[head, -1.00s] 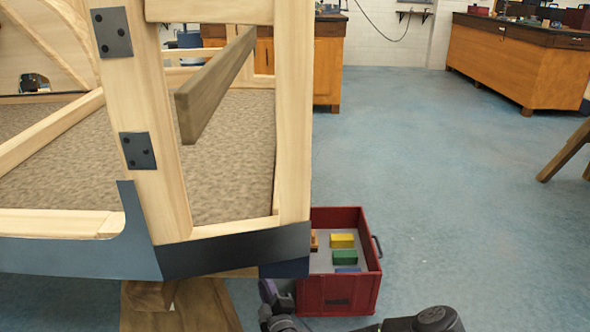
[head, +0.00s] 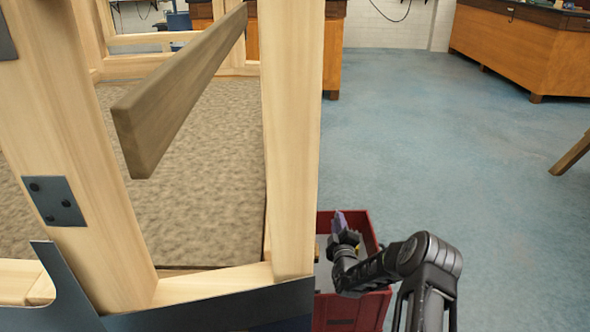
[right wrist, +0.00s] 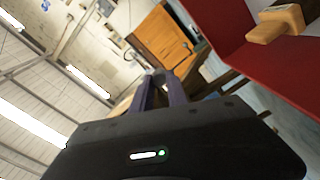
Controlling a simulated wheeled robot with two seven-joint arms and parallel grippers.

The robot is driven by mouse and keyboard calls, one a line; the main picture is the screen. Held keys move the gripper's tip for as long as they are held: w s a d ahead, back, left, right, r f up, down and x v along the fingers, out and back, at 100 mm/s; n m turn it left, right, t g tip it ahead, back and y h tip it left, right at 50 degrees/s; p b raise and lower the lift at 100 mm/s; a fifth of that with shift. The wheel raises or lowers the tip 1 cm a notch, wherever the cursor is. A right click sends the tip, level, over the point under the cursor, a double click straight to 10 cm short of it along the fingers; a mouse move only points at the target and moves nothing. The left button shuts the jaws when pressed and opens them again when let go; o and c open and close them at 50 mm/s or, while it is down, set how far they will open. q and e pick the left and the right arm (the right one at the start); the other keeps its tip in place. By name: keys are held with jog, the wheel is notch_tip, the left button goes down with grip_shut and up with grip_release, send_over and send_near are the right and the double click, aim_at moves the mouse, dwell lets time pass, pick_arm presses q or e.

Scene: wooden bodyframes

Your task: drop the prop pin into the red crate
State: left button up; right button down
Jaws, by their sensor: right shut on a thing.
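The red crate (head: 333,312) stands on the floor beside the wooden frame, partly hidden by my right arm. Its red wall also fills the upper right of the right wrist view (right wrist: 222,28). My right gripper (head: 339,220) has its purple fingers over the crate in the head view. In the right wrist view the fingers (right wrist: 158,80) are close together, with a small greyish piece at their tips, apparently the prop pin; most of it is hidden. I cannot tell its exact height above the crate. My left gripper is not in view.
An orange-yellow block (right wrist: 276,23) lies at the crate in the right wrist view. The wooden bodyframe post (head: 291,140) rises just left of the crate, with a dark skirt panel (head: 215,305) below. Open blue floor (head: 440,150) lies to the right.

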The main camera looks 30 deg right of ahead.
notch_tip(320, 180, down, 6)
jog(key=b, duration=0.5)
dwell(0.5)
jog(key=c, duration=1.2)
grip_release()
jog(key=shift+c, duration=0.2)
notch_tip(320, 180, up, 10)
jog(key=p, duration=0.5)
